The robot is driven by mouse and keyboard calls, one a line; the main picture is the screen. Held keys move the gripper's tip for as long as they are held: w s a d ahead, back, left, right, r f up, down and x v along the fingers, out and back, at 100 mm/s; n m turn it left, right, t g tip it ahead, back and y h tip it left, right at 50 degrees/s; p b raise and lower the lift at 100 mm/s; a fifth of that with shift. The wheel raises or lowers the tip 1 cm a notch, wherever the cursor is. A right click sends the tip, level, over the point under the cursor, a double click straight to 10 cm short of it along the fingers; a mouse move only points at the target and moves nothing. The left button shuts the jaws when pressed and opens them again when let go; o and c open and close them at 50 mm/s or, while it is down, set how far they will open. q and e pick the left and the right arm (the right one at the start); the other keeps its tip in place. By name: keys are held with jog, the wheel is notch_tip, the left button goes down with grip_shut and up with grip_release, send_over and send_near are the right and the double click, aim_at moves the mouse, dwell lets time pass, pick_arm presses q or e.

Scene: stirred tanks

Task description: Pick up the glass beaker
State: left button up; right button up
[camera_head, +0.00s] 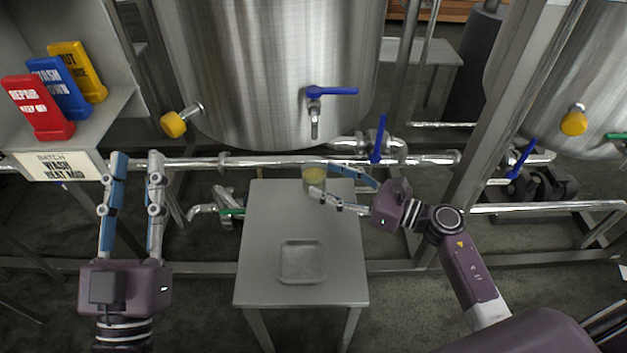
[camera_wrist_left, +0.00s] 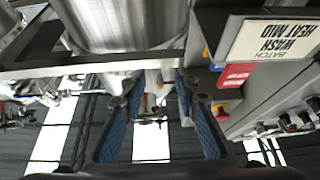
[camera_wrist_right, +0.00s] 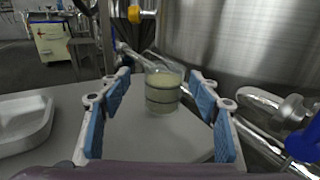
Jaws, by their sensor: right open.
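The glass beaker (camera_head: 314,179) stands upright near the back edge of the grey table (camera_head: 265,225), with pale yellow-green contents. In the right wrist view the beaker (camera_wrist_right: 163,88) is ahead, between and a little beyond the fingertips. My right gripper (camera_head: 345,190) is open, reaching in from the right with a finger on either side of the beaker's direction. I cannot tell whether a finger touches the glass. My left gripper (camera_head: 136,158) is open and empty, left of the table, pointing toward the pipes.
A shallow square tray (camera_head: 302,281) lies on the table in front of the beaker. A large steel tank (camera_head: 270,70) with a blue-handled tap (camera_head: 330,91) rises behind it. Steel pipes (camera_head: 250,161) run just past the table's back edge. Red, blue and yellow signs stand at left.

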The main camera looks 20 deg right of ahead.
aim_at(305, 171)
jog(key=x, duration=0.4)
jog(key=shift+w+f+b, duration=0.4)
jog(key=shift+w, duration=0.1)
pick_arm(q)
jog(key=s+r+t, duration=0.1)
jog(key=r, duration=0.1)
jog(key=s+r+t, duration=0.1)
jog(key=s+r, duration=0.1)
jog(key=shift+a+t+h, duration=0.15)
jog(key=shift+t+h, duration=0.15)
pick_arm(e)
jog(key=shift+c, duration=0.4)
pick_arm(q)
jog(key=shift+w+f, duration=0.1)
pick_arm(e)
jog(key=c, duration=1.4)
jog(key=shift+r, duration=0.1)
